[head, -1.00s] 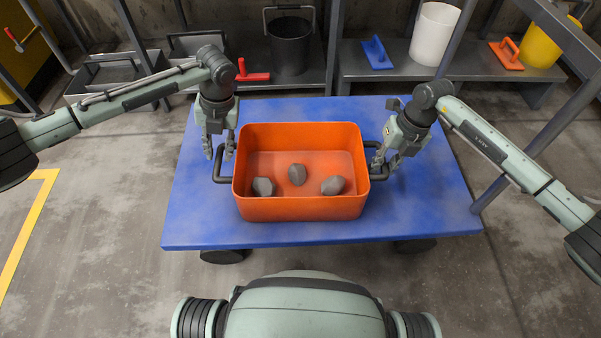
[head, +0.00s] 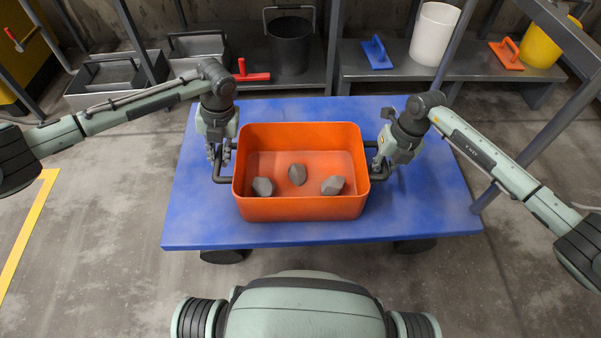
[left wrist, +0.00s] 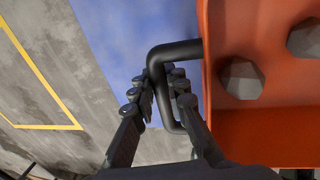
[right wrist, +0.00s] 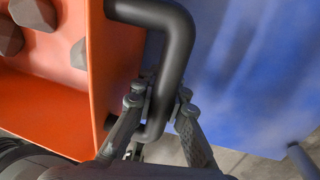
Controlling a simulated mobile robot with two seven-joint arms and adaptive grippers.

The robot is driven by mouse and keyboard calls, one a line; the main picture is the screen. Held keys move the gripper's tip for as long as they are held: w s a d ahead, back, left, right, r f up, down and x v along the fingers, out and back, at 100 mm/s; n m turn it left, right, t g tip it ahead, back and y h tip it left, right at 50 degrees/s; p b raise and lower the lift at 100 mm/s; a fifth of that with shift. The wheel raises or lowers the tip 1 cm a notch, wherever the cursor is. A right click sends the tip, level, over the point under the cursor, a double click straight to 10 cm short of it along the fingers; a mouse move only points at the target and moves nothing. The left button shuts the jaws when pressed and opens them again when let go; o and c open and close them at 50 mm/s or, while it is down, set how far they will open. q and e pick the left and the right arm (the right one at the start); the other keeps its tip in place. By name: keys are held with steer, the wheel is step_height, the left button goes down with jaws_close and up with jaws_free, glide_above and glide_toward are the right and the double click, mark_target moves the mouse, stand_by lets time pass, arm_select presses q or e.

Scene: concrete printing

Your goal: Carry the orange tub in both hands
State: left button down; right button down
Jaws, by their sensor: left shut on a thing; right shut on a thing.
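The orange tub (head: 302,208) sits on the blue table top (head: 420,215) with several grey stones (head: 297,174) in it, and a black handle on each side. My left gripper (head: 219,160) is shut on the left handle; in the left wrist view the fingers (left wrist: 165,92) lie on both sides of the black bar (left wrist: 178,52). My right gripper (head: 380,163) is shut on the right handle; in the right wrist view its fingers (right wrist: 158,105) close around the bar (right wrist: 172,45). The tub looks level. I cannot see a gap under it.
Behind the table, low shelves hold a black bucket (head: 290,45), a white bucket (head: 434,35), a yellow bucket (head: 541,45), grey trays (head: 115,78) and trowels (head: 377,53). A grey post (head: 535,145) stands close at the table's right. Concrete floor is open at left.

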arm_select(q)
steer(key=shift+w+r, duration=0.1)
steer(key=shift+r, duration=0.05)
arm_select(e)
steer(key=shift+w+r, duration=0.1)
steer(key=shift+r, duration=0.05)
